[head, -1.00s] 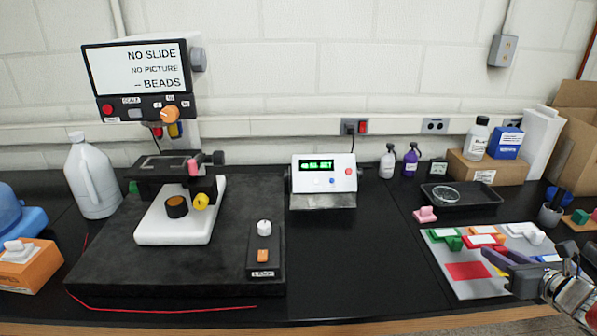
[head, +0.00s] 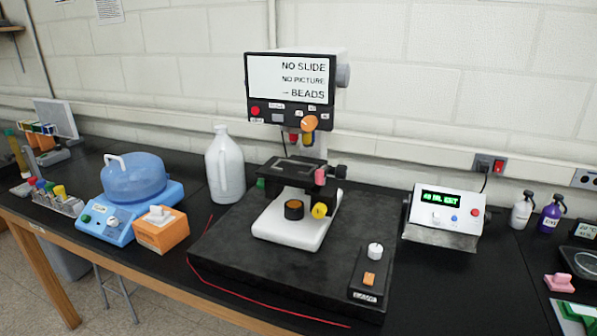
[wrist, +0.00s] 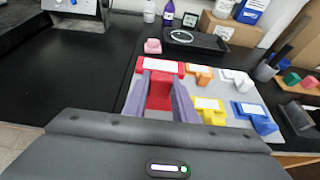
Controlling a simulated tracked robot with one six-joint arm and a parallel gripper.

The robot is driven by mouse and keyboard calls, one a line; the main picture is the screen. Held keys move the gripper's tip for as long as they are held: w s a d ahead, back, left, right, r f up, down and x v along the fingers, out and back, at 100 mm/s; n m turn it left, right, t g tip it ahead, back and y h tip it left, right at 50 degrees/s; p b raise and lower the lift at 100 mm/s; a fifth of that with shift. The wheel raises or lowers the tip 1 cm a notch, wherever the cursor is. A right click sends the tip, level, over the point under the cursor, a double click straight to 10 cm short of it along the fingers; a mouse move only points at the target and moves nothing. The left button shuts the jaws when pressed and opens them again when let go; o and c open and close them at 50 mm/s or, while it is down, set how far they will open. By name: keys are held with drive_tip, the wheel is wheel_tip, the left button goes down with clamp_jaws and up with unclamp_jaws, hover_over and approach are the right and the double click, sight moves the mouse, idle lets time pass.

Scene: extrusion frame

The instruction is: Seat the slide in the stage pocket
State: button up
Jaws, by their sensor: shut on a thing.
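In the wrist view my gripper (wrist: 161,98) has its purple fingers shut on the tab of a red slide (wrist: 160,66) with a white label. The slide looks larger than the others behind it; I cannot tell its exact height above the mat. The head view shows the microscope with its dark stage (head: 283,166) under the objectives, left of the control box. The stage pocket is too small to make out. The microscope screen (head: 289,79) reads "NO SLIDE, NO PICTURE – BEADS". My gripper is outside the head view.
Orange, white, yellow and blue slides lie on the grey mat (wrist: 228,92). A pink block (wrist: 153,46) and black tray (wrist: 197,40) stand behind. A white jug (head: 225,170) and blue bath (head: 133,180) stand left of the microscope. Black bench left of the mat is clear.

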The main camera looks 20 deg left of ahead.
drive_tip(key=w+a+n+y, duration=0.1)
drive_tip(key=w+a, duration=0.5)
drive_tip(key=a, duration=0.4)
drive_tip(key=w+a+r+n+y, duration=0.1)
drive_tip(key=w+a, duration=0.4)
drive_tip(key=a, duration=0.5)
drive_tip(key=w+a+r+n+y, duration=0.1)
drive_tip(key=w+a, duration=0.5)
drive_tip(key=a, duration=0.5)
drive_tip(key=shift+w+r+g+y, duration=0.2)
drive_tip(key=shift+w+g+y, duration=0.1)
drive_tip(key=shift+g, duration=0.1)
